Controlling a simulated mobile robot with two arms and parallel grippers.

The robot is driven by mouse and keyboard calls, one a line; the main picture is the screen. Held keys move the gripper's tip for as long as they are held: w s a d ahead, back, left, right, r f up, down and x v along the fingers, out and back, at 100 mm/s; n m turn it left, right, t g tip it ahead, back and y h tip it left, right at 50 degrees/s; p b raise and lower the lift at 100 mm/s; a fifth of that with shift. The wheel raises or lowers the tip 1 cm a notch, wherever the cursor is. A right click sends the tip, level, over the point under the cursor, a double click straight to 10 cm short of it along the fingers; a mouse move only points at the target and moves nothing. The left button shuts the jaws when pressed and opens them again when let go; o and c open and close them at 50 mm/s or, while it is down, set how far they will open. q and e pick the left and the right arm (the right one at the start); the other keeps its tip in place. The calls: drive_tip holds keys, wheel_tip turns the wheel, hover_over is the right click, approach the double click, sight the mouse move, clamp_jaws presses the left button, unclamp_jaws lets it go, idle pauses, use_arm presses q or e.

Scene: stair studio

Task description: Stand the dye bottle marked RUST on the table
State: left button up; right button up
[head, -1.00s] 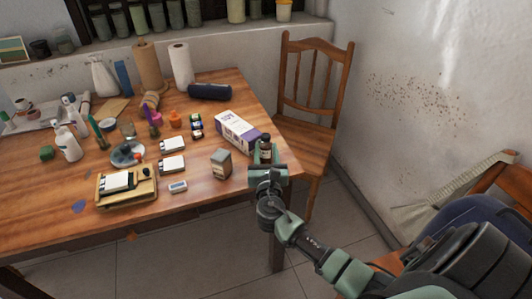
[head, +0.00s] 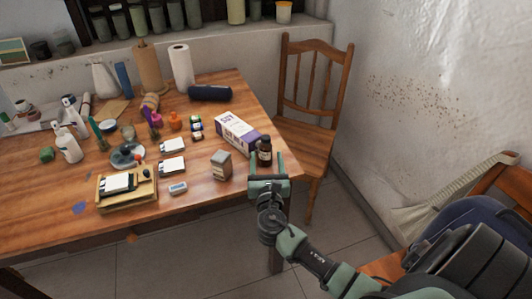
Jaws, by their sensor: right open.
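A small dark brown bottle (head: 264,146) with a dark cap stands upright on the wooden table (head: 225,90), close to its right edge. Its label is too small to read, so I cannot tell whether it says RUST. My right gripper (head: 267,158) is open at the table's front right corner. Its two fingers are spread apart, one to each side of the bottle's lower part, with a visible gap on both sides. The bottle's base is partly hard to see near the gripper. My left gripper is not in view.
A white and purple carton (head: 236,131) lies just left of the bottle, and a grey box (head: 221,165) stands further left. Several small bottles, cards and a wooden tray (head: 127,203) crowd the table's left. A wooden chair (head: 310,120) stands close to the right edge.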

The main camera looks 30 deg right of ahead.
drive_tip(key=v, duration=0.8)
drive_tip(key=shift+s+a, duration=0.2)
drive_tip(key=shift+s, duration=0.1)
